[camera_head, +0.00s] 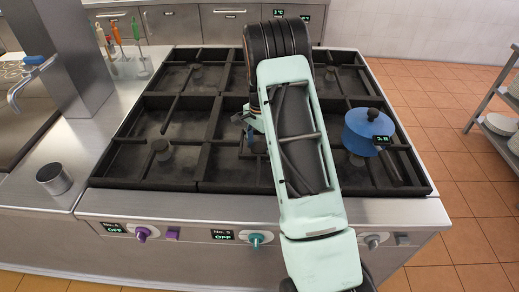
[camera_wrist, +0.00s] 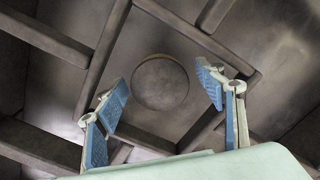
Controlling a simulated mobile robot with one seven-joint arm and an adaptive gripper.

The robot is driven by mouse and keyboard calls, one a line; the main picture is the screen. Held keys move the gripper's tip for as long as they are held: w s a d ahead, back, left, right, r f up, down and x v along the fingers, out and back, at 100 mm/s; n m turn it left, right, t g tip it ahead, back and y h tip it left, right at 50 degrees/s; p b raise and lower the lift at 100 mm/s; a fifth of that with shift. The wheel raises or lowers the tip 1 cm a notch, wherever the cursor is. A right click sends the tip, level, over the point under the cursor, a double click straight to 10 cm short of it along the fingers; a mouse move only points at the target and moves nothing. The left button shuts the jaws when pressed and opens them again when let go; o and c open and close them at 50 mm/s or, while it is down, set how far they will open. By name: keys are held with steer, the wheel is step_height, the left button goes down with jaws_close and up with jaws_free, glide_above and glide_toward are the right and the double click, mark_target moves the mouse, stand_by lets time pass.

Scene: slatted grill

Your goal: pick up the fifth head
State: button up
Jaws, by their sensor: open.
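A round, dark grey burner head (camera_wrist: 160,82) sits in a square opening of the grate in the wrist view. My gripper (camera_wrist: 161,97) is open, with one blue-padded finger to the left of the head and one to the right. Neither finger visibly touches it, and the jaws are empty. In the head view my gripper (camera_head: 247,122) is over the middle of the grill, partly hidden by my arm. The head beneath it is hidden there. Other heads show at the front left (camera_head: 161,149) and back left (camera_head: 195,74). Which one counts as fifth is not marked.
Raised bars of the black grate (camera_head: 205,150) surround the head. A blue pot (camera_head: 367,130) with a lid stands on the right of the grill. A metal cup (camera_head: 54,178) stands on the left counter. Knobs (camera_head: 256,239) line the front panel.

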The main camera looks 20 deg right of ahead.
steer(key=shift+c, duration=0.4)
steer(key=c, duration=1.3)
steer(key=shift+c, duration=0.4)
steer(key=shift+r, duration=0.15)
